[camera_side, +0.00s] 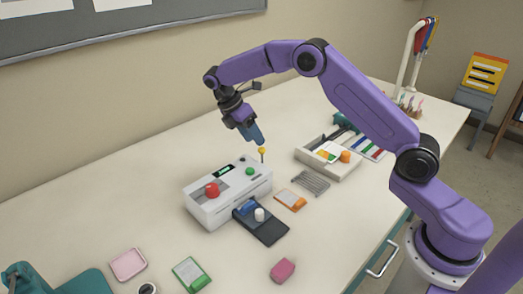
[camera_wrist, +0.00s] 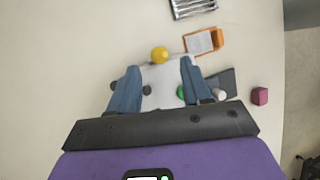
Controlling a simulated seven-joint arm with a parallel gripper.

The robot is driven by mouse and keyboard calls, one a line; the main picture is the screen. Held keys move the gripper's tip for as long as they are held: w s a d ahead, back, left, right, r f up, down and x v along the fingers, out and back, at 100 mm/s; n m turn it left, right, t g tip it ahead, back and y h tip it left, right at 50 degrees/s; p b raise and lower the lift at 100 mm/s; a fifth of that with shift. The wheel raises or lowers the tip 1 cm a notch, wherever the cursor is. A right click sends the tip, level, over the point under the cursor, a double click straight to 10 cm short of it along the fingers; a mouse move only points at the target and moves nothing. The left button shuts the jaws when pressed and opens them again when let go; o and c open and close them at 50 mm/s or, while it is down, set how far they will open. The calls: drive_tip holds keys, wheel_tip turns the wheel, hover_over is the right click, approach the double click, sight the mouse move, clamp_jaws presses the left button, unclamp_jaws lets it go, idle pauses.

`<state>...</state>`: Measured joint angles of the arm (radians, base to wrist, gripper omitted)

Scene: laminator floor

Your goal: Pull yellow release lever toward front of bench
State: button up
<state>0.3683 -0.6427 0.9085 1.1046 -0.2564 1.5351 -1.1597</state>
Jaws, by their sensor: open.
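The yellow release lever (camera_side: 262,150) is a small round knob on a thin dark stem at the right rear of the white machine (camera_side: 209,214). In the wrist view the yellow knob (camera_wrist: 159,55) shows just beyond the gap between my fingertips. My gripper (camera_side: 260,143) is over the rear of the machine with its blue fingers pointing down, close to the knob. In the wrist view my gripper (camera_wrist: 158,68) has its two fingers apart, with nothing held between them. Whether a finger touches the knob cannot be told.
The machine carries a red button (camera_side: 212,190) and a green button (camera_side: 250,171). A dark tray (camera_side: 268,236) lies against its front. An orange-edged card (camera_side: 291,200), a grey rack (camera_side: 311,181) and a beige box (camera_side: 330,169) lie to the right.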

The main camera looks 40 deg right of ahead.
sight(262, 152)
drive_tip(key=shift+x, duration=3.15)
clamp_jaws()
